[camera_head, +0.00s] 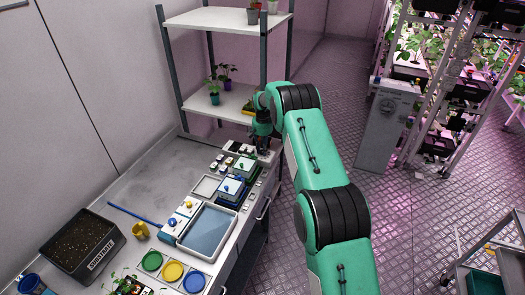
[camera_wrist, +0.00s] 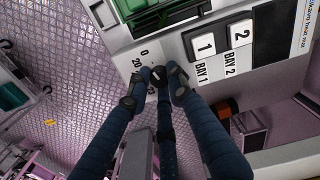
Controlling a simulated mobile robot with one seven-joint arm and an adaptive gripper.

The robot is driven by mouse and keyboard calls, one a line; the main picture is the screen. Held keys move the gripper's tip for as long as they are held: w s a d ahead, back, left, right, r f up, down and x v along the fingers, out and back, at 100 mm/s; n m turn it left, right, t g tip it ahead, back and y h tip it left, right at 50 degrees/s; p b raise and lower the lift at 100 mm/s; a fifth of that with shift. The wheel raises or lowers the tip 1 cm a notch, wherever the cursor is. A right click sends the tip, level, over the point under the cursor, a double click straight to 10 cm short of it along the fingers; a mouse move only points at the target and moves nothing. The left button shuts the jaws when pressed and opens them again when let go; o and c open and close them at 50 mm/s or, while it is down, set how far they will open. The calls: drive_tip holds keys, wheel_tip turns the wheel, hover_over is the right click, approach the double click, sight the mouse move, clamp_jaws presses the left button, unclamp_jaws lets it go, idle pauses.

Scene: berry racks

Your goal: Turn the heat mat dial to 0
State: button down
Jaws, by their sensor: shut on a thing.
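The heat mat dial (camera_wrist: 161,77) is a small dark knob on a pale panel in the wrist view. My gripper (camera_wrist: 158,74) is shut on it, with a fingertip on each side. The marks "0" and "20" show on the panel beside the dial; other marks and the dial's pointer are hidden by the fingers, so I cannot tell its setting. In the head view, my gripper (camera_head: 262,143) is at the far end of the bench, and the dial is hidden behind it.
Bay switches marked 1 (camera_wrist: 204,45) and 2 (camera_wrist: 241,33) sit beside the dial. A shelf (camera_head: 222,101) with potted plants stands behind the gripper. The bench holds a blue-lined tray (camera_head: 181,241), a soil tray (camera_head: 122,243) and colored dishes.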

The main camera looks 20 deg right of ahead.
sight(262, 151)
idle(0.3)
drive_tip(key=c, duration=1.6)
unclamp_jaws()
drive_tip(key=shift+o, duration=0.2)
drive_tip(key=shift+r, duration=0.15)
wheel_tip(262, 151, up, 12)
